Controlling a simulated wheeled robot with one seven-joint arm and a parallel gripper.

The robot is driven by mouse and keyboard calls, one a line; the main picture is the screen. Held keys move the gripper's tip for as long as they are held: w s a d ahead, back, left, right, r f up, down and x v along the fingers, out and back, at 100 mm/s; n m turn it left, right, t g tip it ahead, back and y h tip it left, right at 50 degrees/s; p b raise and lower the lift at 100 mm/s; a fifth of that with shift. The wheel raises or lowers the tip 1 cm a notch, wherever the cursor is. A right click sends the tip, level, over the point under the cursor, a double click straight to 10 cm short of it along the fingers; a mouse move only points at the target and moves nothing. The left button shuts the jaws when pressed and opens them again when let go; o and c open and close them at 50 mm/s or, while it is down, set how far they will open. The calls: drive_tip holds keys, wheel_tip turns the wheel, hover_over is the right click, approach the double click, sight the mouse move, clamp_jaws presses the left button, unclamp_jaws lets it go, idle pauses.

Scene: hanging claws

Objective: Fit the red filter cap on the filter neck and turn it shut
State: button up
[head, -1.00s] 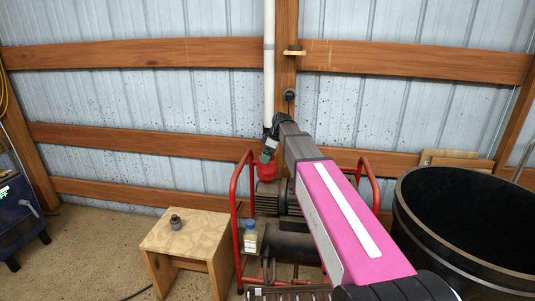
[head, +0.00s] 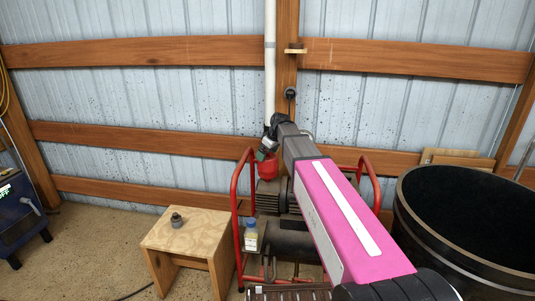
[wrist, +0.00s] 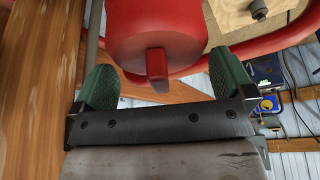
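The red filter cap (head: 267,170) shows in the head view just below my gripper (head: 268,152), in front of the wooden post and above the motor. In the wrist view the red cap (wrist: 155,30) is large at top centre, with a raised tab on its face. My gripper (wrist: 166,72) has its two green fingers wide apart, one to each side of the tab, with a gap to it. Nothing is clamped between them. The filter neck is hidden, so I cannot tell how the cap sits on it.
A red tube frame (head: 237,215) surrounds the machine, with a small bottle (head: 250,238) at its left. A wooden stool (head: 190,232) bears a grey fitting (head: 176,220). A large black tub (head: 420,235) stands at right.

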drive_tip(key=shift+r, duration=0.15)
drive_tip(key=shift+r, duration=2.9)
